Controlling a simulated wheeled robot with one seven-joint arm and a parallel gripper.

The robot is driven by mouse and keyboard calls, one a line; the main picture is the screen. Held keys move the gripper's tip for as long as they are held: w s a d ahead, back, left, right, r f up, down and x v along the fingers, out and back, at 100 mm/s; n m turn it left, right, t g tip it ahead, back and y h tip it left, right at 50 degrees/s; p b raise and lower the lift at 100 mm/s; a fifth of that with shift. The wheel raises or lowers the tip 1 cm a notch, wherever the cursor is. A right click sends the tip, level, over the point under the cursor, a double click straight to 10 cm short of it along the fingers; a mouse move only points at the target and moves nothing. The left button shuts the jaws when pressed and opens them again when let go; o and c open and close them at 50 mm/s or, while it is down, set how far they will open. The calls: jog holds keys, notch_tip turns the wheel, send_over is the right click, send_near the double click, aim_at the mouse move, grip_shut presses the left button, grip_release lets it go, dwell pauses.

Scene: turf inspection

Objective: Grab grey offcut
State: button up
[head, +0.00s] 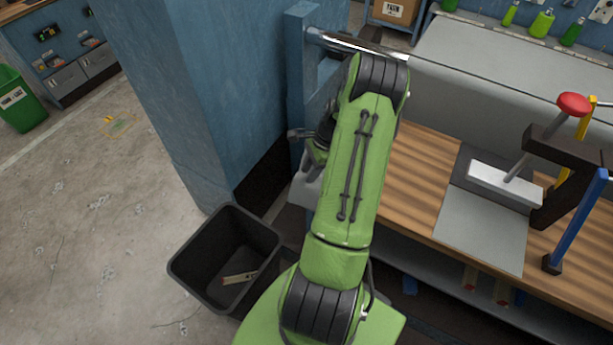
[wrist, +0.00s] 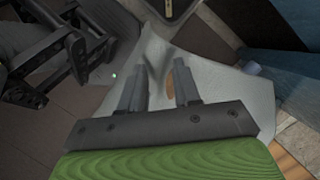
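A flat grey sheet (head: 482,232) lies on the wooden bench top, partly under a pale bar, at the right of the head view. I cannot tell for sure that it is the grey offcut. In the head view my green arm hides most of the gripper, which is near the bench's left end, well away from the sheet.
A dark bin (head: 215,230) stands on the floor left of the bench, with a small light piece (head: 239,277) inside. A red-knobbed tool (head: 573,105) and a blue upright bar (head: 578,220) stand around the sheet. A blue pillar (head: 215,100) rises beside my arm.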

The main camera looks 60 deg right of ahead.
grip_shut()
